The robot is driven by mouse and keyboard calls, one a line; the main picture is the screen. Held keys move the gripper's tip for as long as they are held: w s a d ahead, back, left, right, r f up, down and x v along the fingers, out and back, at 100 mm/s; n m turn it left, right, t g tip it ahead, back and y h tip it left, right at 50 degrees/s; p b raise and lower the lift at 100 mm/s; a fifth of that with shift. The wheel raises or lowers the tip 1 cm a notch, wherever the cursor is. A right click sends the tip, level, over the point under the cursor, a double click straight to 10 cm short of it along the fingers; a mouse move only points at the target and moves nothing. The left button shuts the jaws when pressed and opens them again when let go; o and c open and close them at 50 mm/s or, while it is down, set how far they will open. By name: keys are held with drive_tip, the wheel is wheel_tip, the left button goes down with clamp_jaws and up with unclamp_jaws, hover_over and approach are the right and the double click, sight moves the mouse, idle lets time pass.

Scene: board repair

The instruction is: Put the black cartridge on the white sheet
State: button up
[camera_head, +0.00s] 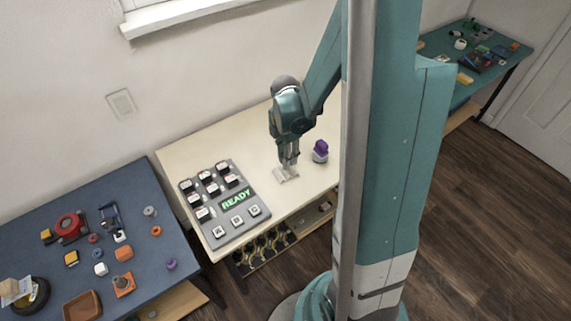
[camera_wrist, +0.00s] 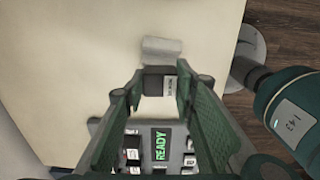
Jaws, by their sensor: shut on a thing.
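My gripper (camera_wrist: 160,88) is shut on the black cartridge (camera_wrist: 154,82), a small dark block with a white label facing the wrist camera. In the head view my gripper (camera_head: 288,164) points down, low over the cream table, and the cartridge cannot be made out there. A small pale piece, apparently the white sheet (camera_head: 285,175), lies on the table right at the fingertips. In the wrist view the pale sheet (camera_wrist: 162,47) lies just beyond the cartridge, close to its far edge. I cannot tell whether the cartridge touches the sheet or the table.
A grey panel (camera_head: 226,217) with black-and-white modules and a green READY display lies left of my gripper. A purple-topped item (camera_head: 320,150) stands to the right. A blue table (camera_head: 195,258) with many small parts is at left. The cream table behind my gripper is bare.

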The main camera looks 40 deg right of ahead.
drive_tip(key=shift+f, duration=0.15)
drive_tip(key=shift+f+b, duration=0.4)
drive_tip(key=shift+f, duration=1.55)
drive_tip(key=shift+f, duration=0.2)
drive_tip(key=o, duration=0.9)
drive_tip(key=shift+c, duration=0.2)
drive_tip(key=shift+r, duration=0.25)
drive_tip(key=shift+r+p, duration=1.1)
drive_tip(key=shift+r, duration=4.9)
drive_tip(key=shift+r, duration=0.1)
